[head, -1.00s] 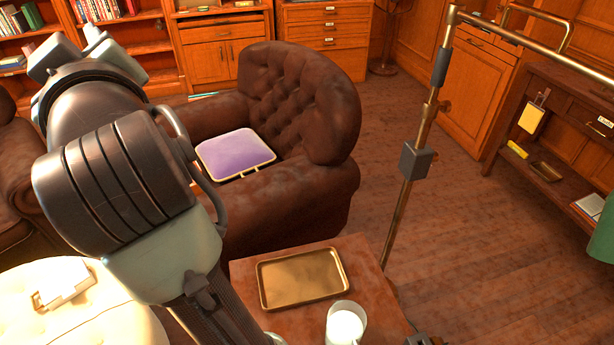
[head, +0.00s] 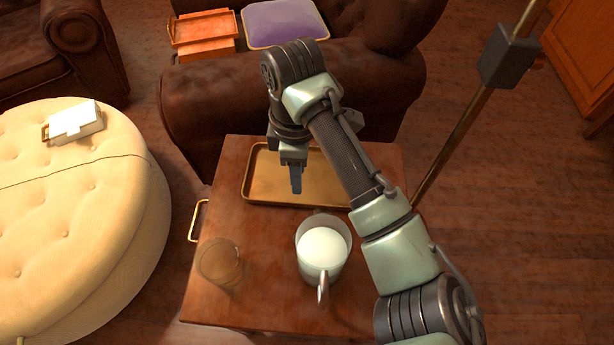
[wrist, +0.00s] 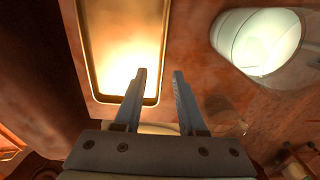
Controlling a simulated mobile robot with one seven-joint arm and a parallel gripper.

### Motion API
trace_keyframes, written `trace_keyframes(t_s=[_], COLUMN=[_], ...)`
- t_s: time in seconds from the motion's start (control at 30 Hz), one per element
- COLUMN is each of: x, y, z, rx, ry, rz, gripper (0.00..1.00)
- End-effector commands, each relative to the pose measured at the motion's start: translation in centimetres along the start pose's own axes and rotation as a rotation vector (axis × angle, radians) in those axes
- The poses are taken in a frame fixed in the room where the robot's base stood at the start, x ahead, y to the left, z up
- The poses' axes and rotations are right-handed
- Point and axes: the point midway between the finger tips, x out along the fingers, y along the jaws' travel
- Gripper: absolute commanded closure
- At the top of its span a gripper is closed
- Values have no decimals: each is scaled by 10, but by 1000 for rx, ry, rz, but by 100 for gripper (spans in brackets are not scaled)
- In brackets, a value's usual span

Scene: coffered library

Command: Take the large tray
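A rectangular brass tray (head: 262,178) with a raised rim lies flat at the far side of the wooden side table (head: 265,308). My gripper (head: 296,186) points down over its middle in the head view, hiding part of it. In the wrist view, my gripper's two fingers (wrist: 160,72) are apart with nothing between them. The tray's short end (wrist: 120,40) lies at upper left there, near the left fingertip; I cannot tell whether they touch. An orange wooden tray (head: 203,28) and a purple-topped, pale-edged tray or cushion (head: 285,22) lie on the brown armchair.
A mug of milk (head: 323,252) and a clear glass (head: 219,262) stand on the table's near half. A brass handle (head: 199,221) juts from its left side. A cream ottoman (head: 75,230) holds a white box (head: 75,122). A brass lamp pole (head: 468,120) rises at right.

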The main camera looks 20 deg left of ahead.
Motion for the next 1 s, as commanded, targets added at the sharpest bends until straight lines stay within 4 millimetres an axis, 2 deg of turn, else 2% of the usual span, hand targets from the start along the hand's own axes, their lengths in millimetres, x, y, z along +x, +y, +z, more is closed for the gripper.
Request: trace_keyframes(t_s=[0.03,0.1,0.43,0.7,0.97,1.0], x=[14,24,47,86,90,90], y=[0,0,-2,-8,-8,-8], z=[0,0,0,-2,-3,-3], rx=[1,1,2,3,2,2], ry=[0,1,1,1,0,1], rz=[-2,-1,2,3,3,3], gripper=[60,60,60,60,60,64])
